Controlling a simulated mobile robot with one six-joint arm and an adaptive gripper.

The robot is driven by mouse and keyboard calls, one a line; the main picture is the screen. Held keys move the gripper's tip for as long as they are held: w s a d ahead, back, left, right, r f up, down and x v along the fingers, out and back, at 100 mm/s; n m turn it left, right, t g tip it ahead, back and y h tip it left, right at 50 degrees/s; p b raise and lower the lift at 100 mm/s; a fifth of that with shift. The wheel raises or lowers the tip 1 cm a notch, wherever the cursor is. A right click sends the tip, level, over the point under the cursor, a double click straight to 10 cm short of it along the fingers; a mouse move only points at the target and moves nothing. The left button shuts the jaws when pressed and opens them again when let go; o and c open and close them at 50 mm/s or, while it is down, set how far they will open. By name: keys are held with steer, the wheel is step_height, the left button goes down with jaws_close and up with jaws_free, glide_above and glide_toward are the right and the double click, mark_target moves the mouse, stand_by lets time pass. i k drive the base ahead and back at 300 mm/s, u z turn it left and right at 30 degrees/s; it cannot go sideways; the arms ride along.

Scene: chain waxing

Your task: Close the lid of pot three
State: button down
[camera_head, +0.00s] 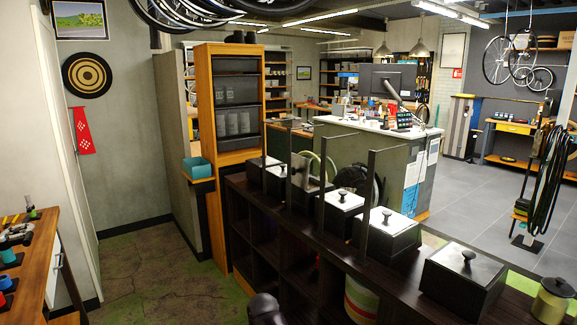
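A row of dark box-shaped pots with pale, knobbed lids stands on a long dark shelf unit. No number is readable, so I cannot confirm that this is pot three. The lids of the nearer pots, one pale (344,201), one pale (387,222) and one dark grey (466,263), lie flat and shut. My gripper's fingers are not in view; a dark rounded part at the bottom edge may be my arm.
The dark shelf unit (300,262) runs from the middle to the lower right. Thin dark upright frames (327,172) rise among the pots. A brass-coloured can (553,300) stands at its right end. A wooden bench (38,262) is at left, with open floor (155,270) between.

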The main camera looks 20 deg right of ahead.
mark_target(301, 165)
steer(key=z, duration=0.15)
steer(key=i, duration=1.4)
steer(key=z, duration=0.55)
